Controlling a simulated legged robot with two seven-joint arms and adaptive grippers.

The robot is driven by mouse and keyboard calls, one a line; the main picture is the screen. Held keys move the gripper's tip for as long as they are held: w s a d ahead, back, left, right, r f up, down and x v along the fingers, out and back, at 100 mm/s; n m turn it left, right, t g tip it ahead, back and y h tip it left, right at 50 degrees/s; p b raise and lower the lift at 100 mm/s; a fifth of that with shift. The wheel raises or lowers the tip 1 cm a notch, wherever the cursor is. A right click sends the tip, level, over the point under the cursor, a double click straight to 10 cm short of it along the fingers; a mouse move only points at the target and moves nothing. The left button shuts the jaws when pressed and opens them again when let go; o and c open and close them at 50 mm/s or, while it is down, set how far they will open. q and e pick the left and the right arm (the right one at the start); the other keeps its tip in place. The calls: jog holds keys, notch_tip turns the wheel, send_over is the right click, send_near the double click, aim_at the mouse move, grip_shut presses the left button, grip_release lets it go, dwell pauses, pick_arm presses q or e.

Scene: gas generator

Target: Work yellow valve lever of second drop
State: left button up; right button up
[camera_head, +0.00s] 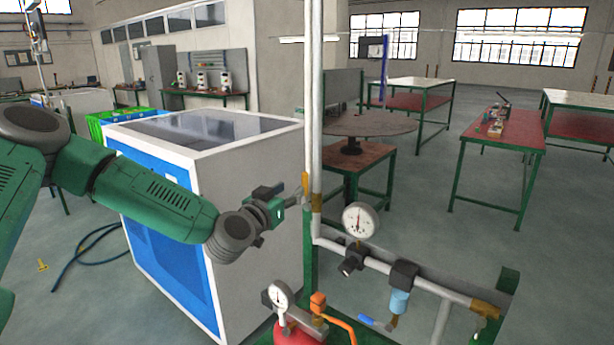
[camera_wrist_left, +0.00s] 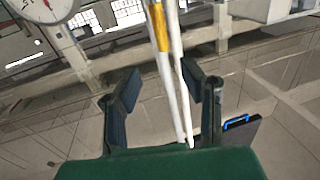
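A small yellow lever (camera_head: 305,183) stands upright against the left side of the vertical white pipe (camera_head: 314,100) in the head view. My left gripper (camera_head: 297,199) is just left of the pipe, close below the lever; I cannot tell whether it touches. In the left wrist view my left gripper (camera_wrist_left: 161,82) has its two fingers spread apart. A yellow strip (camera_wrist_left: 158,30), probably the lever, shows beyond the fingertips beside white pipes (camera_wrist_left: 177,80) that run through the gap. Nothing is clearly gripped. My right gripper is out of view.
A pressure gauge (camera_head: 360,220) and a blue regulator (camera_head: 398,302) with a blue lever sit on the right-hand pipework. A white-blue cabinet (camera_head: 256,185) stands behind my left forearm.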

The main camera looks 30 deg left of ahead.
aim_at(303, 178)
pick_arm(q)
jog(key=w, duration=0.3)
jog(key=w+a, duration=0.1)
jog(key=w, duration=0.2)
jog(key=w+a+p, duration=0.1)
jog(key=w, duration=0.2)
jog(key=shift+f, duration=0.2)
jog(key=shift+w+d+r, duration=0.1)
jog(key=shift+w+d, duration=0.25)
jog(key=shift+d, duration=0.05)
jog(key=shift+a, duration=0.15)
grip_shut()
jog(key=shift+a, duration=0.15)
